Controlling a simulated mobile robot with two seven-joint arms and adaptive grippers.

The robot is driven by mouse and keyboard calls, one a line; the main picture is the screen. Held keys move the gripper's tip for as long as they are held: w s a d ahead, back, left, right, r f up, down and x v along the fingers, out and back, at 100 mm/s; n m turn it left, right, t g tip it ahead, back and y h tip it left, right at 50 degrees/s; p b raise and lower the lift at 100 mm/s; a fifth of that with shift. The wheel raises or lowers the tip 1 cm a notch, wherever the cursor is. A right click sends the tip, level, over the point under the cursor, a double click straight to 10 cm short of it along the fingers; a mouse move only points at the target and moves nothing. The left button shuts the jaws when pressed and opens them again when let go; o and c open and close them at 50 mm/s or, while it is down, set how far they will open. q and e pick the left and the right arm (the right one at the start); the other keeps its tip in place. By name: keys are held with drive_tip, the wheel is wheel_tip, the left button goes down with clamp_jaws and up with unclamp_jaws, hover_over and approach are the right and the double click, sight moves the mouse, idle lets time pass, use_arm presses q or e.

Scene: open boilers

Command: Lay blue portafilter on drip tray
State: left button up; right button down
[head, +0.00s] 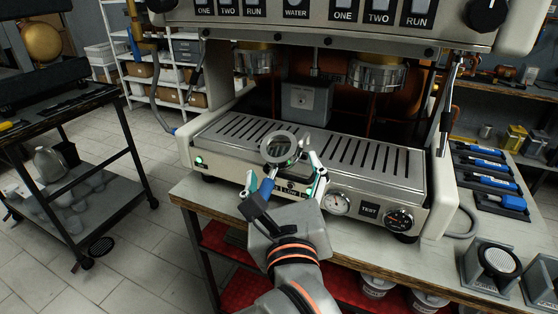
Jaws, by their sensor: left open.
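The blue portafilter has a round metal basket ring (280,148) over the front edge of the slotted drip tray (375,155). Its blue handle (265,188) points down toward me, past the machine's front panel. My left gripper (284,176) is open in front of the panel, with its fingers spread on either side of the handle. The gripper's body hides the lower end of the handle. I cannot tell whether the ring touches the tray. My right gripper is not in view.
Two group heads (377,75) hang above the tray. A gauge (337,203) and a dark knob (398,219) are on the front panel. Several blue-handled tools (490,167) lie at the right. A dark cart (85,150) stands at the left. Most of the tray is clear.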

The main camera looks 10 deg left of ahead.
sight(280, 141)
use_arm(q)
drive_tip(key=x, duration=0.3)
drive_tip(key=p+x, duration=0.1)
drive_tip(key=x, duration=0.2)
drive_tip(key=shift+w+r, duration=0.2)
clamp_jaws()
